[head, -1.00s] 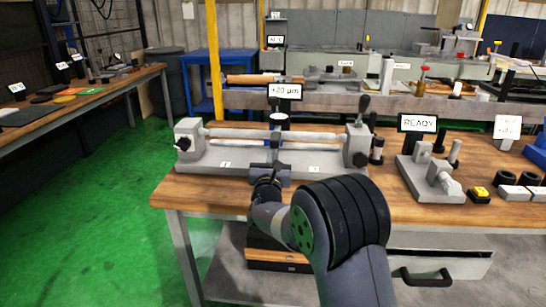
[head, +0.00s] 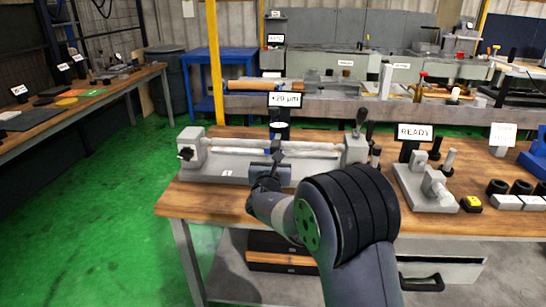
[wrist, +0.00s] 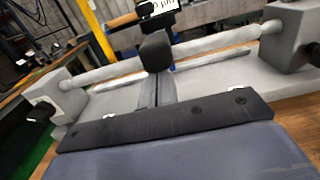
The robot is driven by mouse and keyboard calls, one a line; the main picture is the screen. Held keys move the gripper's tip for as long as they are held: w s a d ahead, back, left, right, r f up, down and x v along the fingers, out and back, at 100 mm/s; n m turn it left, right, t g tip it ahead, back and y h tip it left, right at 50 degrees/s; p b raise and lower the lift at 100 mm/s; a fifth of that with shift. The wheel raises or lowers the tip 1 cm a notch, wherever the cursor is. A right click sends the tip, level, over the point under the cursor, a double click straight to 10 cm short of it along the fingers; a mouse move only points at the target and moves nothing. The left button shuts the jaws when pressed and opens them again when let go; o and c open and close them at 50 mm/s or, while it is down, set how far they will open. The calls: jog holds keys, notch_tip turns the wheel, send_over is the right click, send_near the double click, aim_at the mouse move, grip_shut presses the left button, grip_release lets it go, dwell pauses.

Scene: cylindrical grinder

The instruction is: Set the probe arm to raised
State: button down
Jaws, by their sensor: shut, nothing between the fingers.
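A grey fixture (head: 228,170) on the wooden bench holds a pale round shaft (head: 232,145) lying level between two end blocks. Behind its middle stands a display (head: 284,99) reading +20 µm. My gripper (head: 276,158) is in front of the shaft's middle. In the wrist view, my gripper (wrist: 157,88) has its fingers together and reaches toward the shaft (wrist: 215,41). A black block (wrist: 155,51) sits at the fingers' far end, in front of the shaft; I cannot tell whether it touches them. The probe arm is largely hidden behind my gripper, so its position is unclear.
A black-knobbed lever (head: 361,118) stands at the right end block. Further right are a READY sign (head: 415,132), a second grey fixture (head: 428,190) and a yellow button box (head: 471,203). An open drawer (head: 440,265) juts out below the bench.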

aim_at(273, 150)
notch_tip(273, 150, up, 3)
jog(key=p, duration=0.2)
jog(key=shift+p, duration=0.35)
jog(key=shift+g, duration=0.9)
jog(key=r+p, duration=0.2)
jog(key=p, duration=0.1)
jog(key=w+r+p, duration=0.1)
jog(key=r+p, duration=0.2)
jog(key=shift+r, duration=0.15)
jog(key=shift+w+r+p, duration=0.25)
jog(key=shift+r+p, duration=0.2)
jog(key=shift+r, duration=0.2)
jog(key=shift+w+r+p, duration=0.2)
jog(key=shift+r+p, duration=0.2)
jog(key=shift+r, duration=0.35)
jog(key=f+b, duration=0.1)
jog(key=s+f+b, duration=0.1)
jog(key=f+b, duration=0.1)
jog(key=s+f+b, duration=0.1)
jog(key=f, duration=0.1)
jog(key=shift+f, duration=0.2)
jog(key=s+r+b, duration=0.1)
jog(key=s+r, duration=0.1)
jog(key=s, duration=0.8)
jog(key=shift+a+r+b, duration=0.2)
jog(key=shift+a+b, duration=0.05)
jog(key=shift+b, duration=0.05)
